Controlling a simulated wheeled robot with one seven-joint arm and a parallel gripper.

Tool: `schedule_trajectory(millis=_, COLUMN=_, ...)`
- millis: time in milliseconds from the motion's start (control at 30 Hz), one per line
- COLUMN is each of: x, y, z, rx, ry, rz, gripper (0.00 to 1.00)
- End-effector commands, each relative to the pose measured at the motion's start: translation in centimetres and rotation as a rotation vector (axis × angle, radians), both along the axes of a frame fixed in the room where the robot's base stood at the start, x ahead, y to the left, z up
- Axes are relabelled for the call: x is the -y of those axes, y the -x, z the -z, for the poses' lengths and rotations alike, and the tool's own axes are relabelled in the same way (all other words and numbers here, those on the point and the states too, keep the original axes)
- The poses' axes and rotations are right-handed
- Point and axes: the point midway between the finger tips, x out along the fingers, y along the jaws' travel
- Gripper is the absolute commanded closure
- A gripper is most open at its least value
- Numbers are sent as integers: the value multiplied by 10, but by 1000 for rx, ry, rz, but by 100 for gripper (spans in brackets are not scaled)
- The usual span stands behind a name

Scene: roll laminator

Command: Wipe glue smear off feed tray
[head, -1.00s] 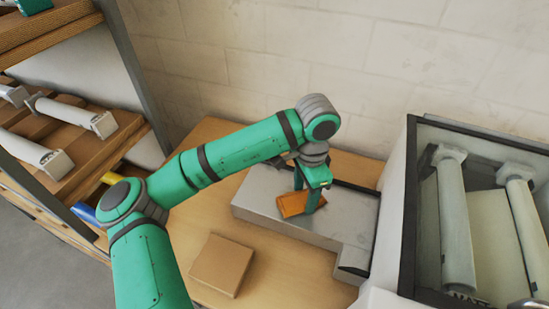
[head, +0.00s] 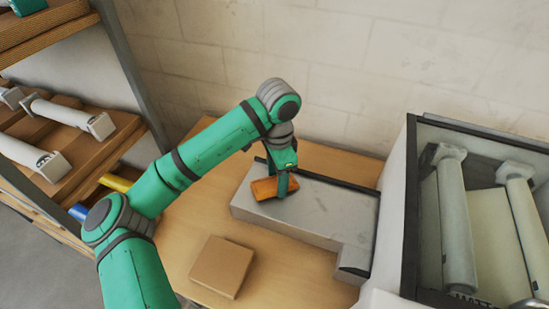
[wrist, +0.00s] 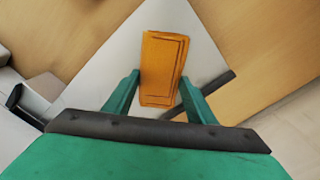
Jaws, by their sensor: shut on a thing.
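The grey feed tray (head: 325,215) lies on the wooden table, to the left of the laminator. My gripper (head: 282,188) is shut on a folded orange cloth or pad (head: 264,189) over the tray's left end. In the wrist view the orange pad (wrist: 160,68) sits between my two green fingers, with the pale tray surface (wrist: 112,68) around it. I cannot tell whether the pad touches the tray. Faint darker marks show on the tray's top right of the gripper, but I cannot make out a clear glue smear. The area under the pad is hidden.
The laminator (head: 407,200) with its white rollers (head: 456,225) stands at the right. A cardboard-brown box (head: 221,266) lies on the table in front of the tray. A shelf with rolls (head: 68,115) is at the left, a block wall behind.

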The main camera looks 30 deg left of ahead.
Motion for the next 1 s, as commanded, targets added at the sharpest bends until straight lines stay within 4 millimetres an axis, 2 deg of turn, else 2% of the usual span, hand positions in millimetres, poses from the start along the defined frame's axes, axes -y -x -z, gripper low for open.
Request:
schedule_trajectory(millis=67, x=3, y=-1, z=-20, rx=3, ry=-2, rz=7, gripper=70)
schedule_trajectory(millis=600, x=9, y=-3, z=-67, rx=1, ry=-2, rz=17, gripper=70)
schedule_trajectory(millis=767, x=12, y=-4, z=-77, rx=1, ry=-1, rz=22, gripper=70)
schedule_trajectory(millis=1000, x=13, y=-5, z=-78, rx=1, ry=1, rz=23, gripper=70)
